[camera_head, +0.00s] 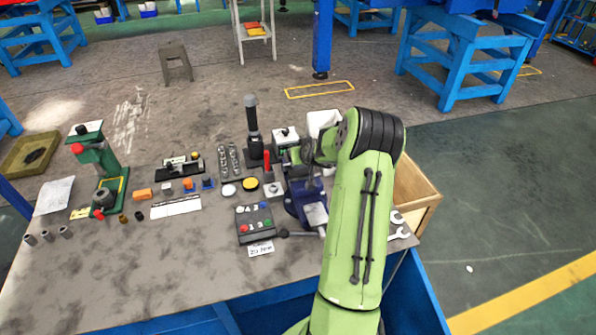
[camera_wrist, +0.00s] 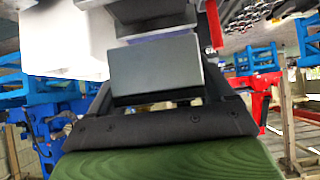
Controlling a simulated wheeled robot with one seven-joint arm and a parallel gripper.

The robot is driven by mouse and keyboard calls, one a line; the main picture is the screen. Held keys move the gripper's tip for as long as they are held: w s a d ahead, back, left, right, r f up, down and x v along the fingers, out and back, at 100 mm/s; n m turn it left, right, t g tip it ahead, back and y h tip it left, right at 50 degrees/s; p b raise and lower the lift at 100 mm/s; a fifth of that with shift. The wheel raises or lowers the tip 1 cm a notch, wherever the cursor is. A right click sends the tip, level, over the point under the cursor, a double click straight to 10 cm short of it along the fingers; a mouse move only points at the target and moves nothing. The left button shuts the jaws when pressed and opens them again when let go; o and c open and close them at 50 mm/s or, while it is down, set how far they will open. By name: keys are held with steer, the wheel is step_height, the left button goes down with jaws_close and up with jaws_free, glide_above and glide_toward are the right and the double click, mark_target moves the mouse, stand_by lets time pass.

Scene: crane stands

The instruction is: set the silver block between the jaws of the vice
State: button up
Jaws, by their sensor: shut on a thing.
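The silver block (camera_wrist: 157,66) shows as a grey, flat-faced piece in the middle of the wrist view. My gripper (camera_wrist: 158,92) is shut on it, with dark fingers on both sides. In the head view the dark blue vice (camera_head: 313,213) stands on the workbench, right of the middle, partly behind my green arm. The block cannot be made out in the head view. The vice jaws are largely hidden, so I cannot tell whether the block touches them.
The workbench (camera_head: 190,250) has clear room at its front left. A black button box (camera_head: 254,221) stands left of the vice, and a black-handled tool (camera_head: 252,125) rises behind it. A green press (camera_head: 97,160) stands at the left. Wrenches (camera_head: 398,225) lie right of my arm.

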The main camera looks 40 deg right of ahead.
mark_target(301, 172)
steer(key=shift+f+b, duration=0.35)
steer(key=shift+f, duration=1.95)
